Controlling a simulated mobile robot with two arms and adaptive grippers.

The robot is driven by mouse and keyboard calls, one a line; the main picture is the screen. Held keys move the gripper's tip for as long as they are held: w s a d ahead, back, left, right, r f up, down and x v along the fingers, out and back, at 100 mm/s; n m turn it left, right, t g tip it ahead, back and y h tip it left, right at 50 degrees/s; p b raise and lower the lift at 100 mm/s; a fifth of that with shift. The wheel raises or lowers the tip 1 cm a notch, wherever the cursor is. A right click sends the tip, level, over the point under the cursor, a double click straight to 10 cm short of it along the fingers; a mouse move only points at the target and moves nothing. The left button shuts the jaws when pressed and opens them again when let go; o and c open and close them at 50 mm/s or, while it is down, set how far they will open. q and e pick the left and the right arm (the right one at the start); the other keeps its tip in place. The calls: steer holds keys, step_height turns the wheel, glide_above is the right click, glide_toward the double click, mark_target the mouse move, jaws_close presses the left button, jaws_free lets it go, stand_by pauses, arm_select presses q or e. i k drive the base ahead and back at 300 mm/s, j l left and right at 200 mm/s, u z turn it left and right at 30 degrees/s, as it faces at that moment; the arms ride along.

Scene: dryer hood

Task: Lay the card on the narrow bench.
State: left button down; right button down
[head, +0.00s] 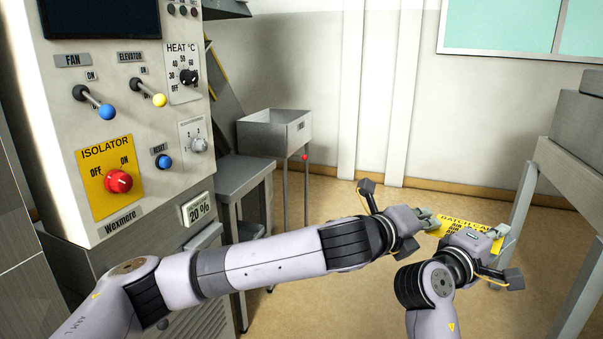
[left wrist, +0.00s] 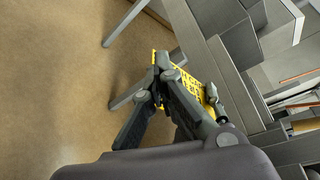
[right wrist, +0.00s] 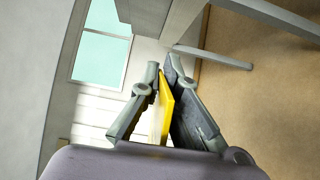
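The yellow card (head: 468,226), with dark print reading "BATCH CA…", is in the air between my two grippers. My left gripper (head: 428,218) is at its left end; in the left wrist view the fingers (left wrist: 163,70) close together over the card (left wrist: 190,82). My right gripper (head: 498,233) is at its right end; in the right wrist view the card (right wrist: 161,105) shows nearly edge-on between the fingers (right wrist: 164,68). A low grey bench (head: 240,177) stands beside the machine; I cannot tell for sure that it is the narrow bench.
The machine panel (head: 130,120) with knobs and levers fills the left. A grey basin (head: 274,132) on legs stands behind the low bench. A grey table (head: 570,165) with a box on it stands at the right. The brown floor between them is clear.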

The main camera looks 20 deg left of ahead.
mark_target(242, 175)
steer(key=i, duration=2.35)
steer(key=i+u, duration=0.1)
steer(key=i, duration=0.4)
steer(key=i+l+u, duration=0.15)
steer(key=i, duration=0.35)
steer(key=u, duration=2.65)
